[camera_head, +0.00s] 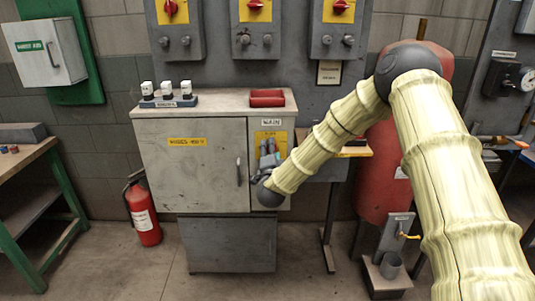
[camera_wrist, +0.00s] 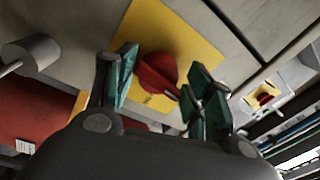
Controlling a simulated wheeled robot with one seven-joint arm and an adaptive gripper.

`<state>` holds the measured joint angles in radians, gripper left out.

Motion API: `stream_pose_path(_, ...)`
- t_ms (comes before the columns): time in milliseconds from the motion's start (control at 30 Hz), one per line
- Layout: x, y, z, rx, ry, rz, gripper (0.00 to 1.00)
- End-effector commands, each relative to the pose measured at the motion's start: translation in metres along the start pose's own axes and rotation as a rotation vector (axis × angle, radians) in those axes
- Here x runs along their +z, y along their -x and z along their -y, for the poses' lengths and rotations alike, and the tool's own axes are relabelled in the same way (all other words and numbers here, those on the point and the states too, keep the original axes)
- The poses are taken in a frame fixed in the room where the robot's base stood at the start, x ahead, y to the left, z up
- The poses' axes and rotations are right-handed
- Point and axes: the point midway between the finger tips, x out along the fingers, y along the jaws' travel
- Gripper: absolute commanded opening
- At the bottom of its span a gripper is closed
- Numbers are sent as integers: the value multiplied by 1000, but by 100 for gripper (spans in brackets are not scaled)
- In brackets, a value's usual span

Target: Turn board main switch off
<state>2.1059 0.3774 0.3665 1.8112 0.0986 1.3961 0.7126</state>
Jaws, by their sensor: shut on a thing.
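The main switch is a red knob (camera_wrist: 157,73) on a yellow plate (camera_wrist: 184,32) in the wrist view. In the head view the yellow plate (camera_head: 277,135) sits under a "MAIN" label (camera_head: 271,122) on the right part of a grey cabinet (camera_head: 190,175). My gripper (camera_wrist: 160,84) has its green-padded fingers on either side of the knob and is shut on it. In the head view my gripper (camera_head: 268,158) is at the plate and hides the knob. The exact contact of the pads is hard to see.
Several white-topped switches (camera_head: 167,92) and a red tray (camera_head: 267,98) are on the cabinet top. Three red switches on grey boxes, one at the middle (camera_head: 256,5), are above. A fire extinguisher (camera_head: 143,212) stands at left, a red tank (camera_head: 380,175) at right.

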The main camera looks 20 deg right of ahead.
Motion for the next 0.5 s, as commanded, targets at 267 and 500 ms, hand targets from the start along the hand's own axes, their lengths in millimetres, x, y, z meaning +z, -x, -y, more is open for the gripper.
stream_pose_path(267, 1, 2, -4, 1, 111, 12, 29)
stream_pose_path(500, 0, 1, -5, 1, 142, 14, 29)
